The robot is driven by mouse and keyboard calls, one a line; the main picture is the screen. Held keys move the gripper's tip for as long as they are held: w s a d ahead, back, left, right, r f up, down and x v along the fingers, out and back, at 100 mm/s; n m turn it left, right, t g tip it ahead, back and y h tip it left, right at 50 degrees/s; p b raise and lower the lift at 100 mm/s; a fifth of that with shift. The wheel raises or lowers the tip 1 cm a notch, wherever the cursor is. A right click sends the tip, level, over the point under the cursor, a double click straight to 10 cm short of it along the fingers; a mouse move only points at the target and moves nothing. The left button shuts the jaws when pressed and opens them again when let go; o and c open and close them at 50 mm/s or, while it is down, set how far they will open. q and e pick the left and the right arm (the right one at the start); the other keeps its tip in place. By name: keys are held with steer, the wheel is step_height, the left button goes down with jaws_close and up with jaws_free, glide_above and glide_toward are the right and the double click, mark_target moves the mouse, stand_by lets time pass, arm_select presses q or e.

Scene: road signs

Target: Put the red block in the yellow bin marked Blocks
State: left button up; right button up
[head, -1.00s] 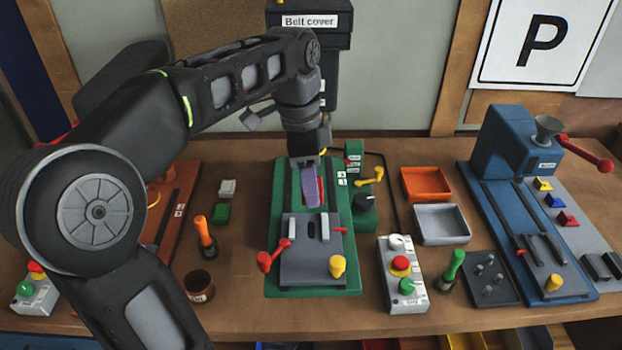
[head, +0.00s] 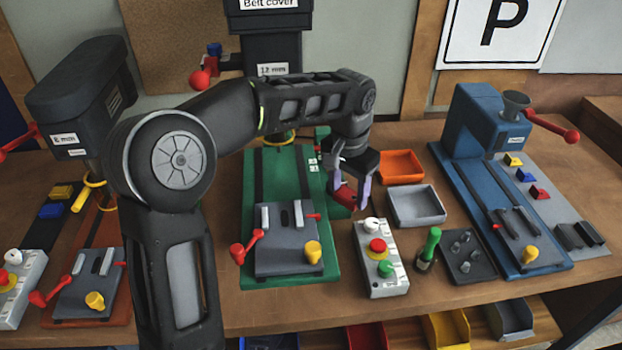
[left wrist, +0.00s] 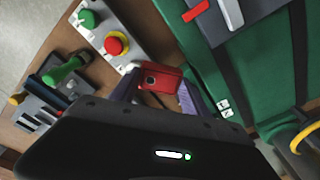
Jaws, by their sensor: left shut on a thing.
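My left gripper (head: 349,192) is shut on the red block (head: 344,199) and holds it between the green machine base and the grey tray. In the left wrist view the red block (left wrist: 158,77) sits between the two fingers, with a dark round hole in its face. A yellow bin (head: 446,329) is below the table's front edge, at the lower right of the head view. I cannot read a label on it. My right gripper is not in view.
A red bin (head: 367,338) and a grey bin (head: 510,320) flank the yellow bin. The blue machine (head: 485,120) rises at right.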

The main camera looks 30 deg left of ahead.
arm_select(q)
steer(key=w+d+f, duration=0.1)
steer(key=d+f+n, duration=0.1)
steer(key=w+d+f+n, duration=0.1)
steer(key=d, duration=0.1)
steer(key=shift+w+d+f, duration=0.1)
steer(key=shift+w+f, duration=0.25)
steer(key=shift+f, duration=0.05)
steer(key=shift+r, duration=0.1)
